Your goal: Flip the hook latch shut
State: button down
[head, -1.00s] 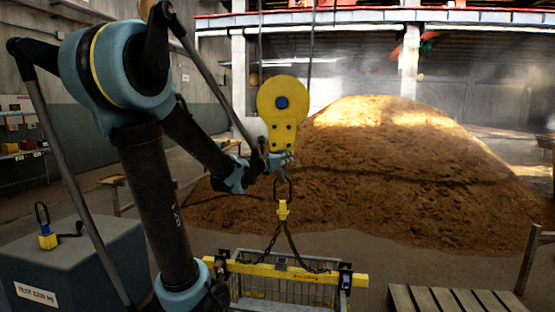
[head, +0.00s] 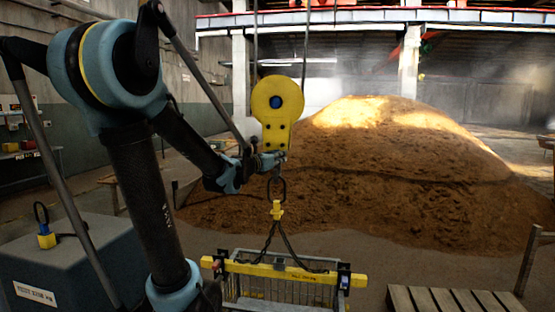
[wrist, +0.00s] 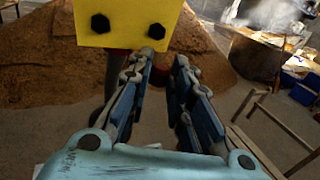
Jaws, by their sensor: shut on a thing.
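The yellow hook block (head: 276,105) hangs on cables, with a dark hook under it. A chain ring (head: 277,190) hangs below the hook. My gripper (head: 268,160) is at the lower edge of the block, beside the hook. In the wrist view the block's yellow plate (wrist: 125,22) with two dark bolts is at the top, and the dark hook (wrist: 112,68) shows behind the left finger. My gripper (wrist: 160,72) is shut on a small part there, seemingly the hook latch, of which only a dark reddish bit shows. The latch's exact position is hidden by the fingers.
A yellow spreader bar (head: 285,270) hangs on chains from the ring, over a metal cage (head: 250,302). A grey test block (head: 80,270) stands at left. A large grain heap (head: 390,170) lies behind. A wooden pallet (head: 450,299) is at front right.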

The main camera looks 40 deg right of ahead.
dwell(0.6)
jog(key=c, duration=1.4)
grip_release()
jog(key=shift+c, duration=0.2)
jog(key=w+v, duration=0.1)
jog(key=v, duration=1.9)
jog(key=shift+a+r, duration=0.3)
jog(key=shift+a, duration=0.05)
jog(key=shift+a, duration=0.1)
jog(key=v, duration=1.1)
jog(key=shift+a, duration=0.3)
dwell(1.0)
jog(key=shift+s+f, duration=0.1)
jog(key=shift+s, duration=0.05)
jog(key=shift+c, duration=0.4)
